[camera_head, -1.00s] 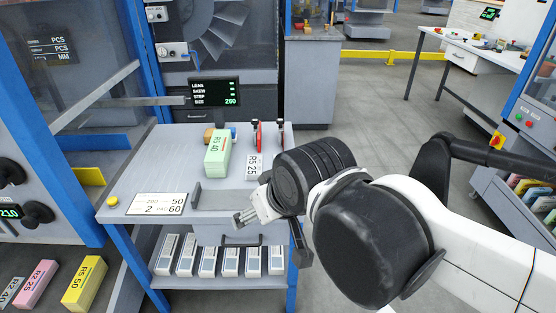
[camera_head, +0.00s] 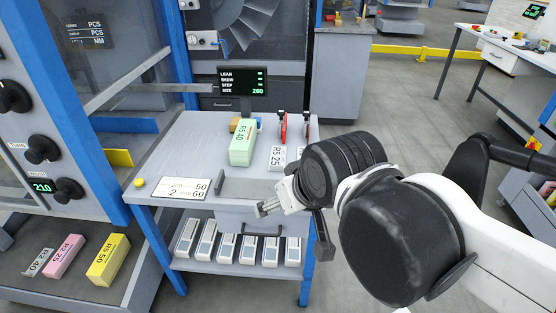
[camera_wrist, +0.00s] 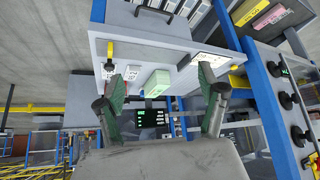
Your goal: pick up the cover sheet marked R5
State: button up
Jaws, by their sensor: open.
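Several pieces carry labels that seem to begin with R5, and I cannot tell which is a cover sheet. A green block marked R5 40 (camera_head: 242,148) lies on the grey table (camera_head: 190,150). A white piece marked R5 25 (camera_head: 277,158) lies right of it. A yellow block marked R5 50 (camera_head: 108,260) lies on the lower left shelf. My gripper (camera_head: 295,230) is open and empty, at the table's front right edge. In the wrist view, my gripper (camera_wrist: 160,84) has its fingers spread, with the green block (camera_wrist: 158,80) showing between them, apart.
A pink block marked R2 25 (camera_head: 64,257) and a grey-white block (camera_head: 39,263) lie beside the yellow one. A white number plate (camera_head: 181,190) lies at the table's front left. Red-topped holders (camera_head: 283,127) stand behind the R5 25 piece. Several white boxes (camera_head: 228,247) stand on the shelf below.

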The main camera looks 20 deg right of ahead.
jog(key=shift+c, duration=0.5)
jog(key=c, duration=1.1)
